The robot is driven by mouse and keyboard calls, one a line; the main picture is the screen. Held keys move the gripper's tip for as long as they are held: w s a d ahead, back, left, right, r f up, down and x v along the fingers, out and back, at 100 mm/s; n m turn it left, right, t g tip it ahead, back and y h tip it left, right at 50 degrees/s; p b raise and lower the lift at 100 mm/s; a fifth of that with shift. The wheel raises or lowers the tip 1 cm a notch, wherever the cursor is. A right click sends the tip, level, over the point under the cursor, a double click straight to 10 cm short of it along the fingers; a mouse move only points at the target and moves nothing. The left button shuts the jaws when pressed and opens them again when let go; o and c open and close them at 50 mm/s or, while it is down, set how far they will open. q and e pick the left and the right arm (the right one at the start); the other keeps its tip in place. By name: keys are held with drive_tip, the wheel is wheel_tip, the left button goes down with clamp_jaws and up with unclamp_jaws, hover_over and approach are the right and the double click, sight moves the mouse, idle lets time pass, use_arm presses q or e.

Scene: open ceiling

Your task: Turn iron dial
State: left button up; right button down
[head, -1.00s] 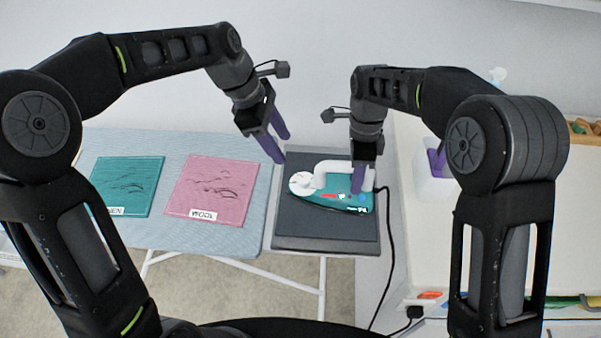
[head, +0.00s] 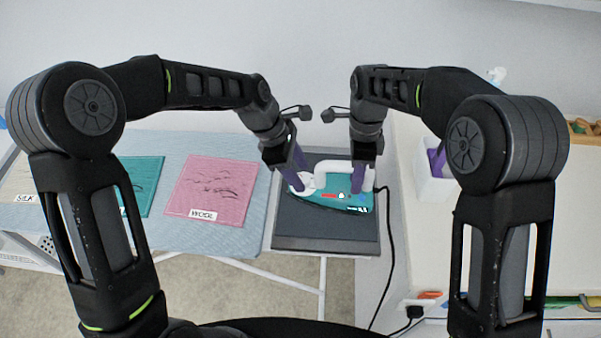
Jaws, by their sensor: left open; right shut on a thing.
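The teal and white iron (head: 335,199) lies on a dark grey rest pad (head: 330,231) at the end of the ironing board. Its round white dial (head: 306,184) is at the iron's left end. My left gripper (head: 302,178) is open with its purple fingers down at the dial; I cannot tell whether they touch it. My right gripper (head: 362,183) is shut on the iron's white handle (head: 340,167) at its right end. The exact grip is partly hidden by the fingers.
The blue-grey ironing board (head: 215,235) holds a pink wool cloth (head: 215,185) and a teal cloth (head: 146,183). A black cord (head: 391,240) runs down from the iron's right. A white counter (head: 425,240) with a white container (head: 432,180) stands at the right.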

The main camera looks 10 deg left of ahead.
use_arm(q)
drive_tip(key=shift+d+f, duration=0.25)
drive_tip(key=shift+f, duration=0.35)
clamp_jaws()
